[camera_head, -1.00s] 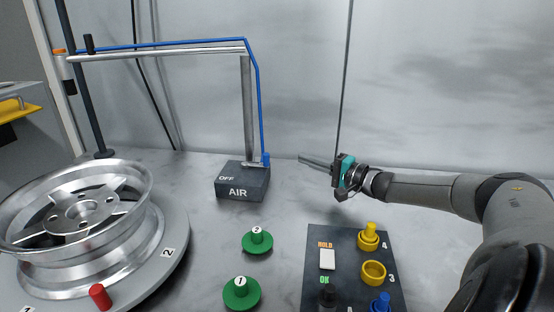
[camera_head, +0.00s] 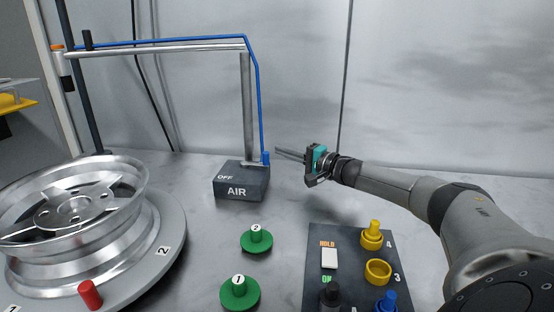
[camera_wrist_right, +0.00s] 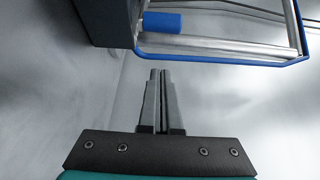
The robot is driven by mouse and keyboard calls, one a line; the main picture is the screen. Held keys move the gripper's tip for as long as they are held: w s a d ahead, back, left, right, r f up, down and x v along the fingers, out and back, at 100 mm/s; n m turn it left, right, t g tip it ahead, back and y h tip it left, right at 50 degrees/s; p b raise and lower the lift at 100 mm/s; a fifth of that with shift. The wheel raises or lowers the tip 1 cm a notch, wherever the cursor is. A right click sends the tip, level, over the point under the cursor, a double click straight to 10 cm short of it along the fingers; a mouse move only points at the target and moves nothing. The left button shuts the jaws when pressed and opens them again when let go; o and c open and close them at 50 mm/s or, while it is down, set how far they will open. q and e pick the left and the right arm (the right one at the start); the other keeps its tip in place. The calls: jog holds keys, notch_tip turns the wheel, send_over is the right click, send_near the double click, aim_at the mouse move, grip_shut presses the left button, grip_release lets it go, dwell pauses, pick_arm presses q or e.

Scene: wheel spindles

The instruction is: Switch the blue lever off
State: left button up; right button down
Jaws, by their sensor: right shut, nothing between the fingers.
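The blue lever (camera_head: 266,158) is a small blue knob at the right end of a silver bar on top of the dark AIR box (camera_head: 241,188). The word OFF is printed on the left of the box top. In the right wrist view the lever's blue cylinder (camera_wrist_right: 163,22) shows just beyond the fingertips. My right gripper (camera_head: 278,151) is shut and empty, just right of the lever, pointing left at it with a small gap. Its closed fingers show in the right wrist view (camera_wrist_right: 160,75). My left gripper is not in view.
A silver post with a horizontal arm and a blue hose (camera_head: 259,110) rises behind the box. A wheel rim (camera_head: 75,215) sits on a round plate at left. Green knobs (camera_head: 256,241) and a dark button panel (camera_head: 338,240) are in front. The tabletop right of the box is clear.

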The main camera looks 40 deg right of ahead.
jog(key=shift+w, duration=0.4)
jog(key=shift+a, duration=0.2)
jog(key=shift+s+a+b, duration=0.2)
jog(key=shift+s+a, duration=0.2)
jog(key=shift+a, duration=0.3)
jog(key=shift+s+a+b, duration=0.15)
jog(key=shift+s+a, duration=0.25)
jog(key=shift+a, duration=0.25)
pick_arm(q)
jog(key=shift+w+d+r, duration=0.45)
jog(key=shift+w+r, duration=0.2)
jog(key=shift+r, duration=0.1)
pick_arm(e)
jog(key=shift+s+a, duration=0.15)
jog(key=shift+a, duration=0.1)
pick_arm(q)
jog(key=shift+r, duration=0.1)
pick_arm(e)
jog(key=shift+r, duration=0.1)
